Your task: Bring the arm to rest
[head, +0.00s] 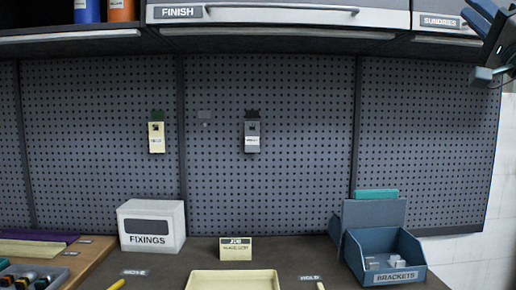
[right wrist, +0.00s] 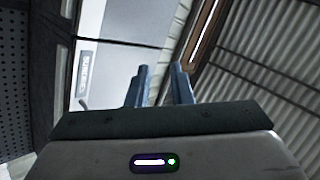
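My right arm and gripper (head: 489,45) show at the top right corner of the head view, raised beside the SUNDRIES cabinet and partly cut off by the frame. In the right wrist view the two blue-grey fingers of the right gripper (right wrist: 161,85) stand apart with nothing between them. My left gripper is not in view.
An overhead cabinet has FINISH (head: 280,15) and SUNDRIES (head: 440,22) doors. Two tagged holders (head: 156,138) (head: 252,138) hang on the pegboard. Below stand a white FIXINGS box (head: 150,222), a cream tray (head: 232,280) and a blue BRACKETS bin (head: 400,278).

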